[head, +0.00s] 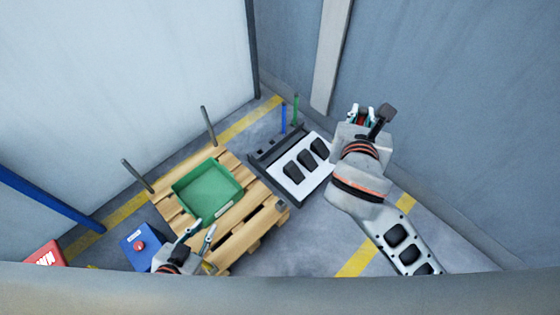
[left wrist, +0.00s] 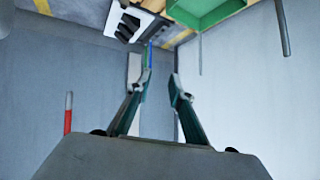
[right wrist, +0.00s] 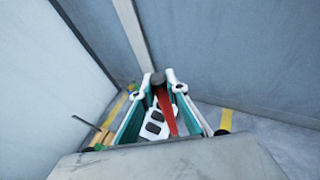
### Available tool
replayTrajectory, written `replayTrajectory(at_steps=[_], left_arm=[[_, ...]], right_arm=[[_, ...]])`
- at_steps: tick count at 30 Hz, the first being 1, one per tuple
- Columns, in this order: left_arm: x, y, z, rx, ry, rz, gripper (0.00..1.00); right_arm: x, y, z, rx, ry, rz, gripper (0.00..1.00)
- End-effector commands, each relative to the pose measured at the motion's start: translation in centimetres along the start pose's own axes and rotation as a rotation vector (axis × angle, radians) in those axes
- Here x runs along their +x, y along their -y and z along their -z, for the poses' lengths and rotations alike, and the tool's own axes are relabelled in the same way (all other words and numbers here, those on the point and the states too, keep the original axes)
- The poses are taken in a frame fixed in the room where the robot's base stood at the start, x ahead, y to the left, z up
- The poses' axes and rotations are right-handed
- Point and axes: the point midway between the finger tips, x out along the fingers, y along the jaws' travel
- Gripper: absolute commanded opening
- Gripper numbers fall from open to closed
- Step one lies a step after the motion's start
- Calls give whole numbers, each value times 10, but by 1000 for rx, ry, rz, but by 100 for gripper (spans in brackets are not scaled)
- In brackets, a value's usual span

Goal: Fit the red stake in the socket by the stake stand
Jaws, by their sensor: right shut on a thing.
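The red stake (right wrist: 167,112) has a dark grey end and is held between the fingers of my right gripper (right wrist: 165,85). In the head view my right gripper (head: 361,115) is raised at the right, with only a bit of red showing. A blue stake (head: 284,118) and a green stake (head: 295,110) stand upright at the dark stake stand (head: 268,158). A dark fitting (head: 281,206), perhaps the socket, is at the pallet's right corner. My left gripper (head: 201,234) is open and empty by the pallet.
A wooden pallet (head: 241,234) carries a green tray (head: 207,216). Grey posts rise at its back (head: 208,126) and left (head: 138,176). A white panel with black pads (head: 290,190) lies beside the stand. A blue box with a red button (head: 139,246) is at lower left. Walls enclose the corner.

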Motion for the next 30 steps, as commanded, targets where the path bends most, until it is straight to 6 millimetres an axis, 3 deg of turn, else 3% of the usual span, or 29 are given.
replayTrajectory(at_steps=[6,15,24,30], left_arm=[[4,-1,2,1,-11,-1,21],[9,-5,2,2,-19,-6,21],[13,-3,3,13,-29,-6,21],[14,-2,1,20,-26,-8,21]], right_arm=[[44,-62,54,-77,-5,-165,0],[87,-130,136,-176,-6,-405,0],[109,-171,224,-268,-6,-632,0],[112,-181,260,-302,-2,-724,0]])
